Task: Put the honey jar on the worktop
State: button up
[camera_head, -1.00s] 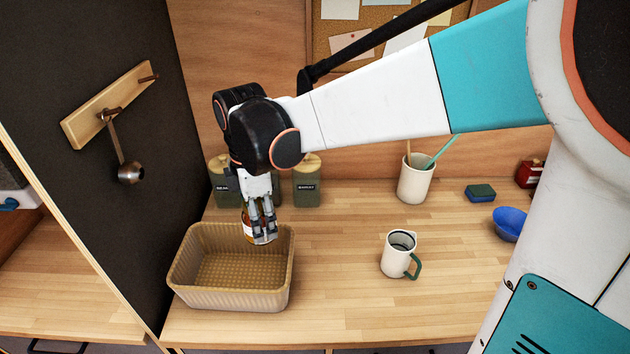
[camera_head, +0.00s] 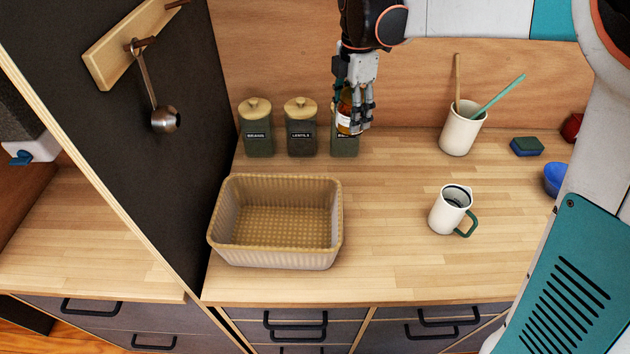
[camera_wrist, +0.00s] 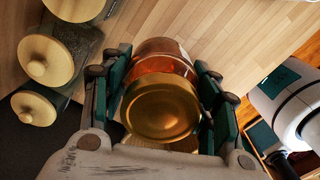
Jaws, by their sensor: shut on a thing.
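The honey jar, amber with a gold lid, shows in the wrist view (camera_wrist: 165,100) between the two fingers. In the head view the jar (camera_head: 345,112) is partly hidden by the fingers. My gripper (camera_head: 356,122) is shut on the jar and holds it upright, near the rightmost canister at the back. I cannot tell exactly how far it is above the wooden worktop (camera_head: 390,185).
A woven basket (camera_head: 228,240), empty, stands at the front left of the worktop. Several green canisters (camera_head: 300,135) line the back wall. A white mug (camera_head: 450,212) and a utensil pot (camera_head: 461,132) stand on the right. The worktop between basket and mug is clear.

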notch_tip(320, 180, down, 20)
jog(key=b, duration=0.5)
jog(key=shift+w+d+b, duration=0.1)
jog(key=shift+b, duration=0.25)
jog(key=shift+f, duration=0.15)
jog(key=o, duration=1.4)
jog(key=shift+o, duration=0.2)
notch_tip(320, 180, up, 13)
jog(key=p, duration=0.3)
jog(key=shift+f, duration=0.2)
